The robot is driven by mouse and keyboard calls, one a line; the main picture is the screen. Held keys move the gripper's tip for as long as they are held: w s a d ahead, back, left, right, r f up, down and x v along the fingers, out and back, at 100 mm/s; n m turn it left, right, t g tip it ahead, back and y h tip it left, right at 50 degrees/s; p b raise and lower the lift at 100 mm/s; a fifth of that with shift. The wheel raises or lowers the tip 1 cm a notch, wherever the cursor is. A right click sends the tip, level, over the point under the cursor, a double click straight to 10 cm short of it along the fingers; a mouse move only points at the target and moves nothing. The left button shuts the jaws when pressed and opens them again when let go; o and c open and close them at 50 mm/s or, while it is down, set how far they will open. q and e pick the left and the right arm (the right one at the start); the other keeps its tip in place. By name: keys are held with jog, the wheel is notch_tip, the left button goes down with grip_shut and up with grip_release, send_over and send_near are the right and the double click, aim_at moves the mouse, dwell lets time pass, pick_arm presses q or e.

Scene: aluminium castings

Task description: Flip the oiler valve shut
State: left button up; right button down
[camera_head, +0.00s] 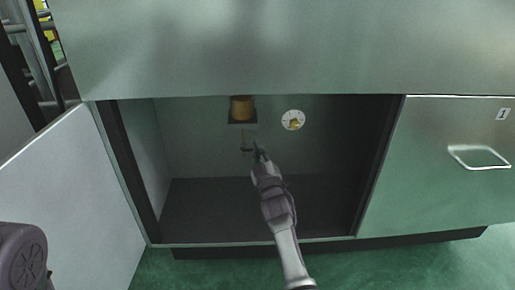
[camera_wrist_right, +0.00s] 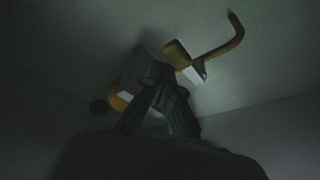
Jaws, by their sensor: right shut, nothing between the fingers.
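The oiler (camera_head: 242,109), with an amber reservoir on a dark bracket, is mounted on the back wall inside the open cabinet. Its small brass valve (camera_head: 246,150) hangs below it. In the right wrist view, a bent yellow lever (camera_wrist_right: 226,44) sticks out to the upper right from a yellow cylindrical part. My right gripper (camera_head: 258,150) is inside the cabinet, just right of the valve in the head view. It is shut and empty. In the wrist view its fingers (camera_wrist_right: 162,88) overlap the valve's lower left part; I cannot tell whether they touch it. My left gripper is out of view.
A round white gauge (camera_head: 290,116) is on the back wall right of the oiler. The cabinet door (camera_head: 75,190) stands open at the left. A closed front with a handle (camera_head: 480,166) is at the right. The dark cabinet floor (camera_head: 215,215) looks clear.

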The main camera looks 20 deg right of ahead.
jog(key=shift+d+f, duration=0.15)
jog(key=shift+f, duration=0.4)
jog(key=r+v, duration=0.1)
jog(key=v, duration=1)
jog(key=shift+s+a, duration=0.2)
jog(key=shift+s, duration=0.3)
